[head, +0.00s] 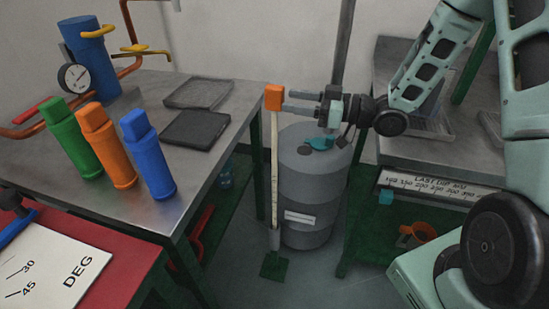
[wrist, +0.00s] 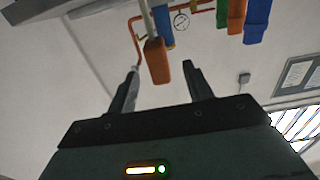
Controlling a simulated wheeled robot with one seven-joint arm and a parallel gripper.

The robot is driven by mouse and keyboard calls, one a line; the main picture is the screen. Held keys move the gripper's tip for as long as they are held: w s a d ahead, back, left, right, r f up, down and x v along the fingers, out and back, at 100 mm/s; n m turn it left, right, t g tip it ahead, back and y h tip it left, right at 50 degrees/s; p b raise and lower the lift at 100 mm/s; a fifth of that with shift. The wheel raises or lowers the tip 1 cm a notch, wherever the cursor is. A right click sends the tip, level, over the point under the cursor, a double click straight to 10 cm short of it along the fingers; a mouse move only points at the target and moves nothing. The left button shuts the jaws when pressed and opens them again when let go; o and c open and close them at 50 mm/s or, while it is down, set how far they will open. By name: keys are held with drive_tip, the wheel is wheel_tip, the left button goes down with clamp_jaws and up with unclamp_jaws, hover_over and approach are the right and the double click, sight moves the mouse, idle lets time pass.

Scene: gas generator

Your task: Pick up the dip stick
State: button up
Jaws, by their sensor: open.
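The dip stick has an orange handle (head: 273,97) and a long pale shaft (head: 274,170). It stands upright, its lower end in a grey tube on a green base (head: 275,264). My gripper (head: 287,101) is open and level with the handle, just to its right, with the fingers pointing at it. In the wrist view the handle (wrist: 156,62) appears between the two fingertips of my gripper (wrist: 161,68), closer to the left finger. I cannot tell whether the fingers touch it or how far they reach around it.
A grey drum (head: 313,210) stands behind the stick. The metal table (head: 217,135) at left holds green (head: 69,137), orange (head: 107,145) and blue (head: 147,155) bottles and dark trays (head: 195,128). A second bench (head: 440,152) stands at right, below my arm.

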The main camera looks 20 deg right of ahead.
sight(275, 97)
drive_tip(key=x, duration=0.5)
drive_tip(key=shift+w+a, duration=0.25)
drive_tip(key=shift+w, duration=0.05)
clamp_jaws()
